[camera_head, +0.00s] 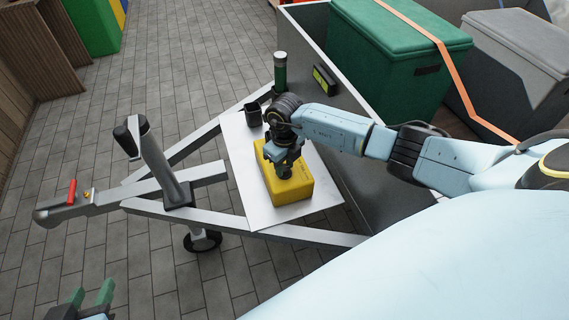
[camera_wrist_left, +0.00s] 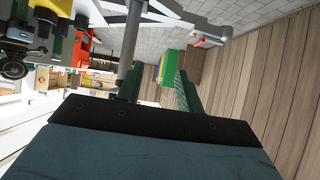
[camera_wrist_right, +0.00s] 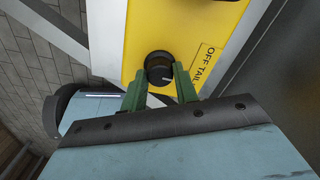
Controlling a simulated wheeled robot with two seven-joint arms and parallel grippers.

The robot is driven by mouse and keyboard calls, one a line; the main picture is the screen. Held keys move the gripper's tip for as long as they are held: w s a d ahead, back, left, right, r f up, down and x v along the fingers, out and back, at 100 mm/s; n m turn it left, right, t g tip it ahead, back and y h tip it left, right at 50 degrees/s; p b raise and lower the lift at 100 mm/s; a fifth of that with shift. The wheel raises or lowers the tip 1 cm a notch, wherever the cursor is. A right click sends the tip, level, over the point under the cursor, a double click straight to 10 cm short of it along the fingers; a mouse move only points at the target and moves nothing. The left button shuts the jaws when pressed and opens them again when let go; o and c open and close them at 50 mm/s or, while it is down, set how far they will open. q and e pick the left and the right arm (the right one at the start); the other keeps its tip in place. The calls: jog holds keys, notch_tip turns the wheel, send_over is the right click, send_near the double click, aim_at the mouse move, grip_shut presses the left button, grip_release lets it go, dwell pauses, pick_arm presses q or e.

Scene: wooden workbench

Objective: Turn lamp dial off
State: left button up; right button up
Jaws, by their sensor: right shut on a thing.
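A yellow box (camera_head: 290,190) sits on the pale metal plate of the trailer frame. Its round black dial (camera_wrist_right: 158,64) shows in the right wrist view, with black lettering that reads "OFF TAIL" to the right of it. My right gripper (camera_head: 284,174) reaches down over the box, and its green fingers (camera_wrist_right: 160,84) are shut on the dial from both sides. A pale pointer mark shows on the dial between the fingers. My left gripper (camera_head: 92,294) is at the lower left of the head view, away from the box; its fingers (camera_wrist_left: 158,84) are apart and empty.
A dark cup-like holder (camera_head: 253,114) and a green cylinder (camera_head: 280,72) stand behind the box. A trailer jack post (camera_head: 160,165) rises to the left. A green chest (camera_head: 410,60) under an orange strap is in the trailer. Paved floor lies open at left.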

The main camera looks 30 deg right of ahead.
jog(key=shift+n, duration=3.3)
pick_arm(q)
jog(key=shift+w+d+r+t, duration=0.3)
jog(key=shift+w+r+t, duration=0.25)
jog(key=shift+r, duration=0.2)
pick_arm(e)
jog(key=shift+n, duration=0.8)
jog(key=o, duration=1)
jog(key=shift+c, duration=0.2)
